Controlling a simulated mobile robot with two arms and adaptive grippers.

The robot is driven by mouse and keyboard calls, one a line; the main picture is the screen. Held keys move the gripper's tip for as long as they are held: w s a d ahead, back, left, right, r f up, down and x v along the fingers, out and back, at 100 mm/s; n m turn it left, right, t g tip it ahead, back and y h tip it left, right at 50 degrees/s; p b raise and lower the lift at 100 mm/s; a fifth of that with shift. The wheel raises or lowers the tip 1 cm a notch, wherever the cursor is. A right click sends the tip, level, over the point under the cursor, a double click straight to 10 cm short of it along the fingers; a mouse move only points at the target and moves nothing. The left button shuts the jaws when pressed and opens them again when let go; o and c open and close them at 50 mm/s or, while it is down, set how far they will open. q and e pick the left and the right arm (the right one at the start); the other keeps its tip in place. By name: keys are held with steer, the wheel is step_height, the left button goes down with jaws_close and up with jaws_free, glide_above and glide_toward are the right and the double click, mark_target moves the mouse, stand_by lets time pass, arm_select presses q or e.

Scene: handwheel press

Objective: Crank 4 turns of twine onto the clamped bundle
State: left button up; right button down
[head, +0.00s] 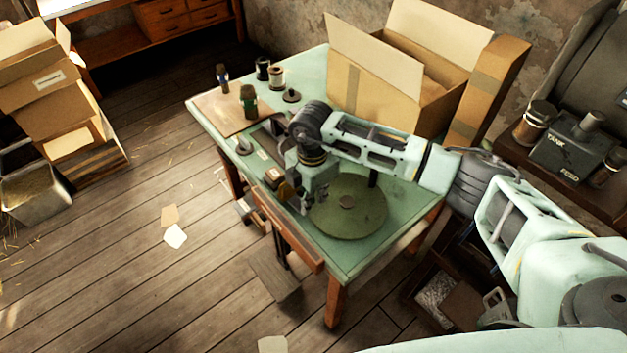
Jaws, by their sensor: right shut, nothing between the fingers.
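A round green handwheel (352,214) lies flat on the green table, with a small hub at its middle. A short dark upright post (373,177), which looks like its crank handle, stands near its far edge, just below my right forearm. My right gripper (302,207) points down at the wheel's left edge, shut and empty; I cannot tell if it touches the wheel. A small brown and dark object (276,178) sits left of the gripper. I cannot make out the clamped bundle or the twine on it; my arm hides part of the table. My left gripper is out of view.
Open cardboard boxes (385,95) stand at the back of the green table (305,62). A brown board (215,108), small bottles (249,100) and spools (277,77) occupy its far left. A side bench with a dark tank (570,150) is at right.

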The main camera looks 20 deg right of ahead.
mark_target(321, 222)
steer(key=shift+s+p, duration=0.55)
steer(key=shift+s, duration=0.8)
steer(key=shift+d, duration=0.1)
steer(key=shift+s+d+p, duration=0.35)
steer(key=shift+s+p, duration=0.2)
steer(key=shift+s, duration=0.35)
step_height(321, 222, up, 8)
steer(key=p, duration=0.5)
steer(key=shift+a, duration=0.1)
